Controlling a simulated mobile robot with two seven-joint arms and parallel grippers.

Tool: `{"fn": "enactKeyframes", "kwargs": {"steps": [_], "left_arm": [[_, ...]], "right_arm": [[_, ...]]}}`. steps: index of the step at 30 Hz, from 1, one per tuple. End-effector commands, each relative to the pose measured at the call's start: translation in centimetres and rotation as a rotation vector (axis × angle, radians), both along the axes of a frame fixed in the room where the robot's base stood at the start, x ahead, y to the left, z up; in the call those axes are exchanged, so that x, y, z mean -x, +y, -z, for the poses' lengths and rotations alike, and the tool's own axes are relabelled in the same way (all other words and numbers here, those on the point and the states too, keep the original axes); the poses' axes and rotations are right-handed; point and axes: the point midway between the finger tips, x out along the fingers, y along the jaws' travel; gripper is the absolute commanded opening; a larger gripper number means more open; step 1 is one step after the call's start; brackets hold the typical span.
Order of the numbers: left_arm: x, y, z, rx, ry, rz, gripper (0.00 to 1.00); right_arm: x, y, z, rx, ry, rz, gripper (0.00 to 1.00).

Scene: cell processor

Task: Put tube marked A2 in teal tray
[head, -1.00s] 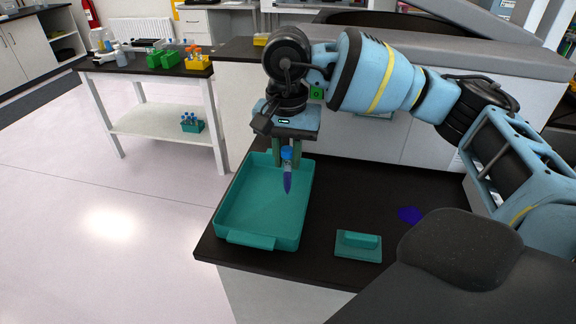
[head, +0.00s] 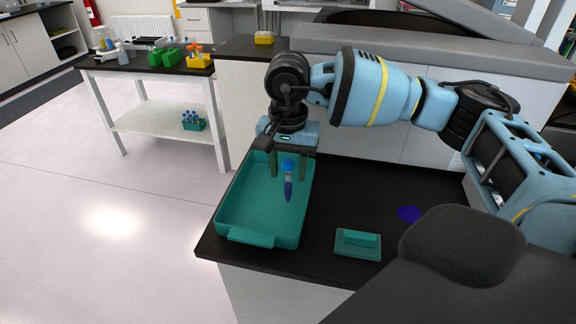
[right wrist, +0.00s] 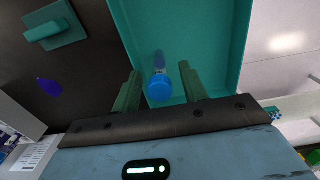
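The teal tray (head: 240,208) sits at the left end of the black bench; it also fills the top middle of the right wrist view (right wrist: 212,30). My right gripper (head: 288,174) is over the tray's right part, pointing down, with its fingers spread. A blue-capped tube with dark blue contents (head: 288,186) is upright between the fingers, over the tray. In the right wrist view the tube's cap (right wrist: 159,87) has a gap to each finger of the gripper (right wrist: 160,72). Whether the tube's tip touches the tray floor, I cannot tell. Its marking is not readable. My left gripper is not in view.
A teal block on a base (head: 358,242) and a purple-blue patch (head: 409,214) lie on the bench right of the tray. A white side table (head: 150,120) at the left holds green and yellow racks; a teal rack of tubes (head: 193,124) is on its lower shelf.

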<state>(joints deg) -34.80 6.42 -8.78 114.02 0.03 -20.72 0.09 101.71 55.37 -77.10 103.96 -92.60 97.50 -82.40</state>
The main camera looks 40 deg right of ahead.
Motion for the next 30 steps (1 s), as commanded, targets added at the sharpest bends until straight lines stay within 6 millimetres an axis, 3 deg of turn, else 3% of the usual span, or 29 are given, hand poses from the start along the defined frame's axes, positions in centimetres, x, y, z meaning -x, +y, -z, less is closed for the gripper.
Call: {"fn": "enactKeyframes", "kwargs": {"steps": [11,24,30], "left_arm": [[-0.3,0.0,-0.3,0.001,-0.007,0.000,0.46],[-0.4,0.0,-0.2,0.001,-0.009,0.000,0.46],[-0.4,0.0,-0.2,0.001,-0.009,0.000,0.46]], "right_arm": [[-0.1,0.0,-0.9,0.000,-0.004,0.000,0.43],[-0.1,0.1,-8.8,-0.002,-0.004,-0.001,0.43],[-0.1,0.1,-11.4,-0.001,-0.002,-0.001,0.43]]}}
